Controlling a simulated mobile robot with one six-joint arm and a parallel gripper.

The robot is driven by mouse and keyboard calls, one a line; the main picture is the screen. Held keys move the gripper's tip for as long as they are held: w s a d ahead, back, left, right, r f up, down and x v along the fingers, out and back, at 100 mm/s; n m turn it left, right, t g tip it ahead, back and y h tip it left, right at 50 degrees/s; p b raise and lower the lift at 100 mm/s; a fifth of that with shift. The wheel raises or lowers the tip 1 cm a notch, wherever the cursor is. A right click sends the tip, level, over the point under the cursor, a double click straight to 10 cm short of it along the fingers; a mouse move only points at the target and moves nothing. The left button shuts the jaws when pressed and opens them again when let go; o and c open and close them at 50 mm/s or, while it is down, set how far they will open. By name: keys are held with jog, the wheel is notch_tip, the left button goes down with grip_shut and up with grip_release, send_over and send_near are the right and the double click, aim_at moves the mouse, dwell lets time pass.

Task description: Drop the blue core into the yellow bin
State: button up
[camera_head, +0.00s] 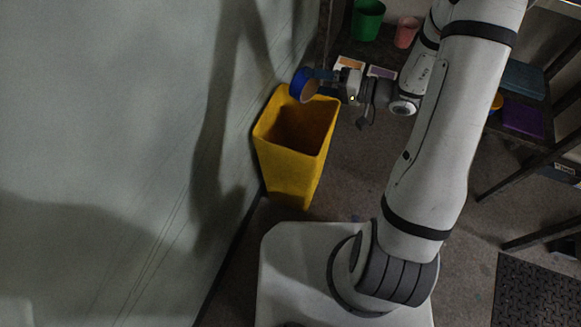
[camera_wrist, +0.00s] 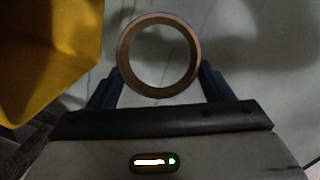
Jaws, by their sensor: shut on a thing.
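The blue core (camera_head: 301,84) is a short blue ring with a brown inside. My gripper (camera_head: 322,84) is shut on it and holds it up near the far rim of the yellow bin. In the wrist view the core (camera_wrist: 122,58) shows end-on as a brown ring between the two dark fingers of my gripper (camera_wrist: 160,85). The yellow bin (camera_head: 285,163) stands open on the floor against the wall. Its yellow side also shows at the left of the wrist view (camera_wrist: 45,60). The bin's floor is dark and I cannot see what is in it.
A pale wall (camera_head: 120,120) runs along the left, close beside the bin. A green bucket (camera_head: 368,20) and a pink cup (camera_head: 406,32) stand at the back. A dark shelf with a purple item (camera_head: 522,117) is at the right. A black mat (camera_head: 535,305) lies lower right.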

notch_tip(320, 180, down, 6)
jog(key=b, duration=0.1)
jog(key=shift+b, duration=0.35)
jog(key=o, duration=1)
jog(key=shift+o, duration=0.2)
jog(key=p+v, duration=0.1)
jog(key=v, duration=0.7)
jog(key=shift+a+p, duration=0.1)
jog(key=shift+p, duration=0.2)
